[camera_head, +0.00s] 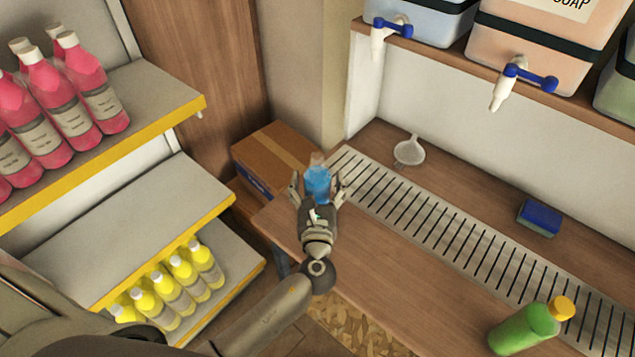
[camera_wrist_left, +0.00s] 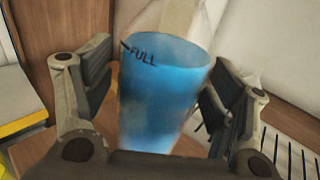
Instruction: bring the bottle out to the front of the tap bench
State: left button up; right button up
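A clear bottle with blue liquid (camera_head: 318,181) stands at the left end of the wooden tap bench (camera_head: 400,275). In the left wrist view the blue bottle (camera_wrist_left: 160,95) fills the middle and shows a "FULL" mark near the liquid's top. My left gripper (camera_head: 317,188) has its fingers on either side of the bottle, with small gaps showing, so it looks open around it. The wrist view shows the same gripper (camera_wrist_left: 158,105); the bottle's base is hidden. A green bottle with a yellow cap (camera_head: 525,328) is at the bench's front right. My right gripper is not in view.
A slotted drip grate (camera_head: 440,232) runs along the bench. A white funnel (camera_head: 409,151) and a blue sponge (camera_head: 540,217) lie behind it. Drums with taps (camera_head: 525,78) sit above. A cardboard box (camera_head: 272,155) stands beyond the bench's left end. The bench's middle front is clear.

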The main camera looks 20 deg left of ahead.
pick_arm(q)
jog(key=shift+s+f, duration=0.1)
jog(key=shift+f, duration=0.05)
jog(key=v, duration=1.2)
